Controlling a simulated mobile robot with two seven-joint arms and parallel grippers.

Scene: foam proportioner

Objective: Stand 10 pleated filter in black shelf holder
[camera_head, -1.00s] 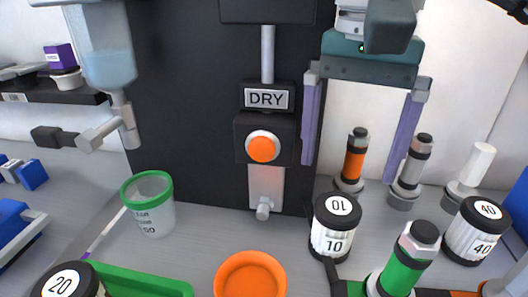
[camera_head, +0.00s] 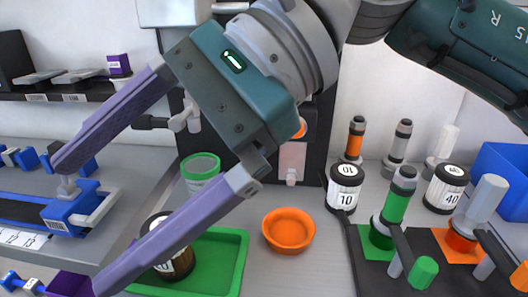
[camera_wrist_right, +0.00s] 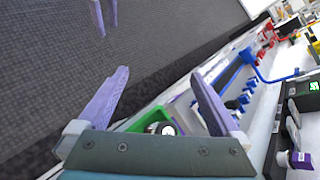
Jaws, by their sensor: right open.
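The 10 pleated filter (camera_head: 341,192), a white pleated cylinder with black ends, stands upright on the grey bench right of the orange bowl. A dark shelf (camera_head: 90,97) runs along the wall at upper left, with a black block (camera_head: 14,62) at its left end; I cannot tell which part is the holder. My right gripper (camera_head: 83,222) is open and empty, well left of the 10 filter, its lower finger in front of the 20 filter (camera_head: 178,266). Its fingers also show in the right wrist view (camera_wrist_right: 160,75). My left gripper's spread fingertips (camera_wrist_right: 106,15) show there too.
A green tray (camera_head: 232,262) and an orange bowl (camera_head: 288,231) are on the bench. A 40 filter (camera_head: 446,190) and a green cylinder (camera_head: 396,207) stand near the 10 filter. A purple box (camera_head: 118,64) is on the shelf. Bench between bowl and 10 filter is clear.

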